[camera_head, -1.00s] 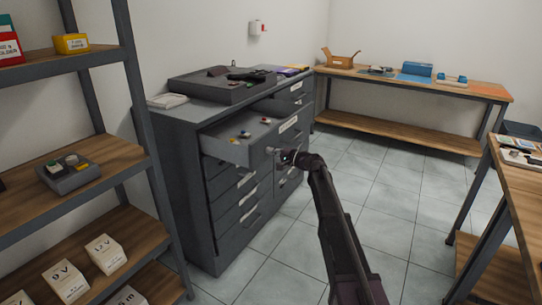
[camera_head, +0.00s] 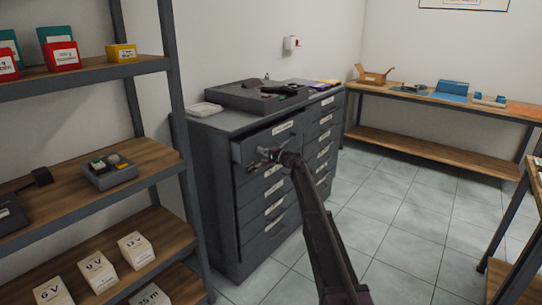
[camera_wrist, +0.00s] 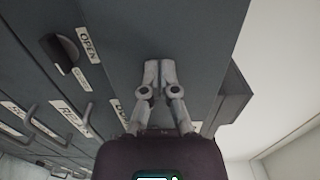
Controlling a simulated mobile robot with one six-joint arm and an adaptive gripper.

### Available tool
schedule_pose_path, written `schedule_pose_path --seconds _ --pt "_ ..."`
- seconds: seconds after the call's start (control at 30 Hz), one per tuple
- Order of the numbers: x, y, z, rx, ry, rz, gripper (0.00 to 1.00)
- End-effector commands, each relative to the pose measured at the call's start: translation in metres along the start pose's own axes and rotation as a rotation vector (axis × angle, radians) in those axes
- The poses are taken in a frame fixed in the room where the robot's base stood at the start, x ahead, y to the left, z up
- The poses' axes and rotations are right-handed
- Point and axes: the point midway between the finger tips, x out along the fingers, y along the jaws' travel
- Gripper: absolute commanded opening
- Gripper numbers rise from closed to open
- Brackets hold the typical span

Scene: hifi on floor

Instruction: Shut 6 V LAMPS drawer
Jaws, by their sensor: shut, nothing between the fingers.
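The grey cabinet (camera_head: 215,200) has a top left drawer (camera_head: 250,150) with a pale label on its front, too small to read in the head view. My gripper (camera_head: 268,153) is at this drawer front, fingers together and empty. In the wrist view my closed fingertips (camera_wrist: 152,64) are against or very near a plain grey panel (camera_wrist: 195,35). I cannot tell whether they touch.
A black knob (camera_wrist: 60,50) beside an OPEN label, and handles with labels, show in the wrist view. A shelf rack (camera_head: 150,90) stands close at left. A workbench (camera_head: 440,105) is at the back.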

Motion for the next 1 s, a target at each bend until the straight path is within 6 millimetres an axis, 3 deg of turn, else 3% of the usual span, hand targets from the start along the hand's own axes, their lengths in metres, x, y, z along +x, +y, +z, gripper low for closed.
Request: schedule_pose_path --seconds 0.1,0.3,1.0 --pt "0.024 0.000 -0.007 0.000 0.006 0.000 0.00" --pt "0.043 0.000 -0.012 0.000 0.013 0.000 0.00" --pt "0.052 -0.001 -0.015 0.003 0.017 -0.003 0.00"
